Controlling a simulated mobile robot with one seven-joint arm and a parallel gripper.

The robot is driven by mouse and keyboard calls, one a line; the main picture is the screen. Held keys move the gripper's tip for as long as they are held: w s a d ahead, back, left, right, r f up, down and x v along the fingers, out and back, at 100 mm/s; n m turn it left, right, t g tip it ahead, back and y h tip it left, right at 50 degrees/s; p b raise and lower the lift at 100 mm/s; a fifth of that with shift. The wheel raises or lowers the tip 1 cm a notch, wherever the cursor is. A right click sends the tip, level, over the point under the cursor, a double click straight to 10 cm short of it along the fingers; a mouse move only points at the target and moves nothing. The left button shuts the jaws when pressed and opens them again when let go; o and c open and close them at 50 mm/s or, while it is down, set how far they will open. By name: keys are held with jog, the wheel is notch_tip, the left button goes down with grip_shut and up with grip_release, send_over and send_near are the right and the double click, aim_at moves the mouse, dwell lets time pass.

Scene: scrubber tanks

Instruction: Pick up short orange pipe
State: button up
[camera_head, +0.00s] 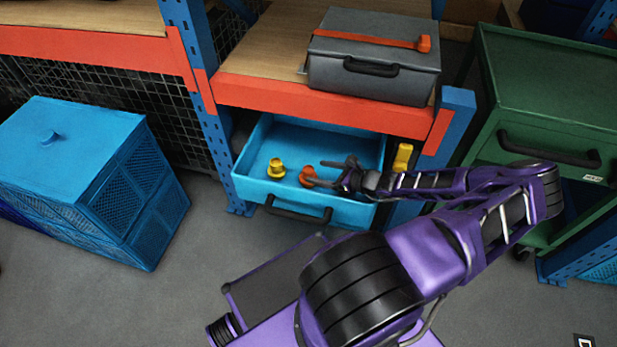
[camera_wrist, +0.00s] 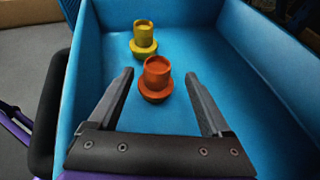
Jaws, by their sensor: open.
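The short orange pipe (camera_head: 308,175) stands upright in the open blue drawer, partly hidden by my gripper in the head view. In the wrist view the short orange pipe (camera_wrist: 156,77) is between my two fingers, near and slightly beyond their tips, with gaps on both sides. My gripper (camera_head: 325,174) is open and empty inside the drawer. It also shows in the wrist view (camera_wrist: 158,75), with its fingers spread either side of the pipe. A similar short yellow pipe (camera_head: 276,168) stands to the left; the wrist view shows the yellow pipe (camera_wrist: 144,37) just behind the orange one.
The blue drawer (camera_head: 253,192) has raised walls around my gripper. Blue crates (camera_head: 120,200) stand left; a green cabinet (camera_head: 555,95) stands right.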

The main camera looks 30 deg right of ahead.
aim_at(310, 170)
jog(key=x, duration=0.5)
jog(key=shift+a+r+b, duration=0.2)
jog(key=shift+r+b, duration=0.05)
jog(key=shift+b, duration=0.15)
grip_shut()
